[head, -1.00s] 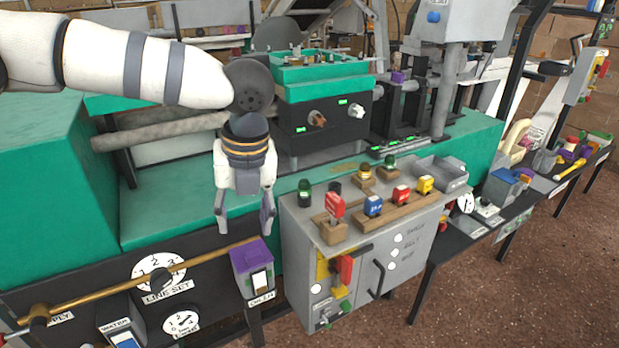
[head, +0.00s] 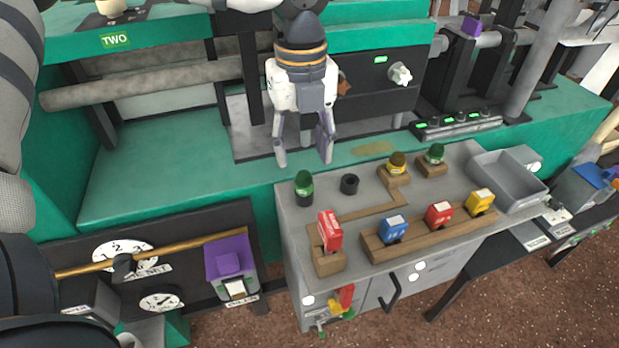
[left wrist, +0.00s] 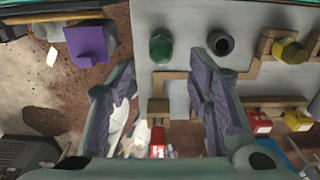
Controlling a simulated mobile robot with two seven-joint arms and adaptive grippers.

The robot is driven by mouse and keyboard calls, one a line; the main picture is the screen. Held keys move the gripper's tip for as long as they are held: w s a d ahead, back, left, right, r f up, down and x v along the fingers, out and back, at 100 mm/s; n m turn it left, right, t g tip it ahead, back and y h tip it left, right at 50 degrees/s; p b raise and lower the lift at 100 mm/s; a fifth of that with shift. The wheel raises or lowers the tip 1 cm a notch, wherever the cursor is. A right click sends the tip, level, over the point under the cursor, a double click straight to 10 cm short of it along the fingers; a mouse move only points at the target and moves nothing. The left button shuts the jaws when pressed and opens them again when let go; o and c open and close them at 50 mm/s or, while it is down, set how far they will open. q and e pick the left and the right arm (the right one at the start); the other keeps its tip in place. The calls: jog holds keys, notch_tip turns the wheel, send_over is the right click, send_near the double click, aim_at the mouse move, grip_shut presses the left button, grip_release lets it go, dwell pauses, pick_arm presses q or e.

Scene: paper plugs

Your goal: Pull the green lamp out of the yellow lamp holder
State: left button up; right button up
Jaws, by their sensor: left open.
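A green lamp (head: 303,188) stands upright in a dark base at the left of the grey cabinet top; the left wrist view shows it from above (left wrist: 161,47). Beside it is an empty black round socket (head: 349,184), also in the left wrist view (left wrist: 220,43). A yellow lamp (head: 397,163) and a second green lamp (head: 434,154) stand on wooden blocks behind. I cannot tell which base is the yellow lamp holder. My left gripper (head: 303,160) is open and empty, pointing down above the first green lamp, apart from it; its fingers frame the left wrist view (left wrist: 160,78).
Red (head: 329,232), blue (head: 393,229) and yellow (head: 480,202) labelled plugs stand in wooden blocks along the cabinet front. A grey tray (head: 507,182) is at the right. A purple-topped box (head: 229,258) and a brass rod (head: 150,255) are at the left.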

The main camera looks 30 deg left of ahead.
aim_at(304, 173)
pick_arm(q)
jog(key=shift+f, duration=0.55)
jog(key=shift+w+f, duration=0.1)
jog(key=shift+f, duration=1.85)
grip_shut()
